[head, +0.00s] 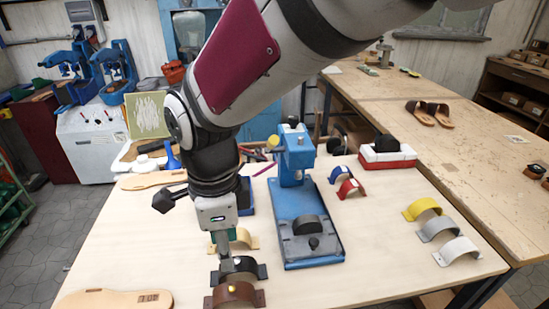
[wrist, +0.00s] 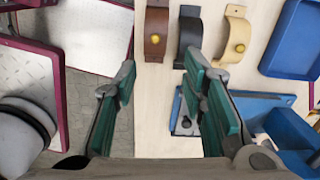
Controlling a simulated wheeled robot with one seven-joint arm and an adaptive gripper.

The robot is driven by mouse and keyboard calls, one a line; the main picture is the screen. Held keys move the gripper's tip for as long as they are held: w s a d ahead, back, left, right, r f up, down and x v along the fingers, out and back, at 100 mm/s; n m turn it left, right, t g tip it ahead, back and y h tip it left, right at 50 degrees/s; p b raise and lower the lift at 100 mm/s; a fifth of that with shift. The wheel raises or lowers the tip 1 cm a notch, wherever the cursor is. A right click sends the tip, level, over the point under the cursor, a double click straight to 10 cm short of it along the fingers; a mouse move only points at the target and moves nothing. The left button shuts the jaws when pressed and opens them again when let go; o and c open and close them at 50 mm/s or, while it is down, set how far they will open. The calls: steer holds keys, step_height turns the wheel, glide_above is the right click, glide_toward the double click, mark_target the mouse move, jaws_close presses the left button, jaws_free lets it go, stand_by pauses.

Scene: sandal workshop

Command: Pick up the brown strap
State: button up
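The brown strap (head: 236,295) is an arched piece with a yellow dot on top. It stands at the near edge of the wooden table, nearest in a row with a black strap (head: 248,265) and a cream strap (head: 243,240). In the wrist view the brown strap (wrist: 156,32) is at top centre, left of the black strap (wrist: 188,30) and the cream strap (wrist: 236,36). My gripper (wrist: 160,65) is open and empty, its green-padded fingers apart. In the head view my gripper (head: 224,250) hangs over the row, partly hiding the cream and black straps.
A blue press (head: 312,252) stands just right of the row. Bare tabletop lies between.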

mark_target(228, 287)
steer(key=shift+m, duration=0.5)
steer(key=f, duration=1.5)
steer(key=shift+s+a, duration=0.3)
steer(key=shift+a, duration=0.05)
steer(key=shift+c, duration=0.3)
steer(key=c, duration=0.5)
